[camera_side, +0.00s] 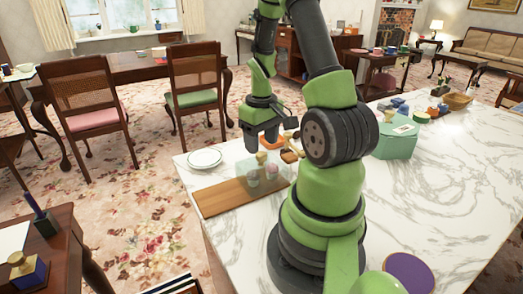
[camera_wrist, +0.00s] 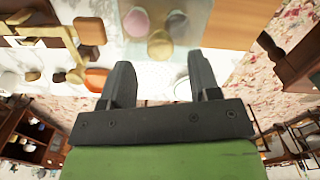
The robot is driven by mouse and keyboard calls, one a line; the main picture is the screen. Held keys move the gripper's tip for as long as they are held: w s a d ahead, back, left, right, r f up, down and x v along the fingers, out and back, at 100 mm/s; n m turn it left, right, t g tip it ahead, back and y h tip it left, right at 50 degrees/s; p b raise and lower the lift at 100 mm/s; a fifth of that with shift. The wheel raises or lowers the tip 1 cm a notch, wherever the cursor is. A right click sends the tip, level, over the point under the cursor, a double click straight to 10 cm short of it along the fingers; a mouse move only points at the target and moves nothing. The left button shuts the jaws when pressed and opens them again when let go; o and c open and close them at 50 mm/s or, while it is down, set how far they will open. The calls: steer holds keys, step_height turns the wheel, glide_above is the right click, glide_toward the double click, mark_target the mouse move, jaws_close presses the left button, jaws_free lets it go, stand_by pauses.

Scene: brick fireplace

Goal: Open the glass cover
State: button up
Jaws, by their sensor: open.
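The clear glass cover (camera_side: 245,170) stands on the wooden board (camera_side: 215,198) in the side view, with small cupcakes (camera_side: 272,171) showing inside. A gold-coloured knob (camera_side: 261,157) tops the cover. In the wrist view, the glass cover (camera_wrist: 197,14) is at the top of the picture, and its knob (camera_wrist: 160,44) lies just beyond the gap between my fingers. My gripper (camera_side: 263,141) is above the cover, close over the knob. In the wrist view my gripper (camera_wrist: 161,75) has its two fingers wide apart, with nothing between them. I cannot tell the exact gap to the knob.
A white plate (camera_side: 205,158) lies left of the cover. Wooden items (camera_side: 291,154) sit close to its right. A green box (camera_side: 397,139) and several small things stand farther right on the marble table (camera_side: 440,205). The near right tabletop is mostly clear, except a purple disc (camera_side: 408,271).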

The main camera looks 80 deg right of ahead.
mark_target(261, 154)
steer(key=shift+f, duration=1.55)
jaws_close()
steer(key=w+a, duration=0.8)
jaws_free()
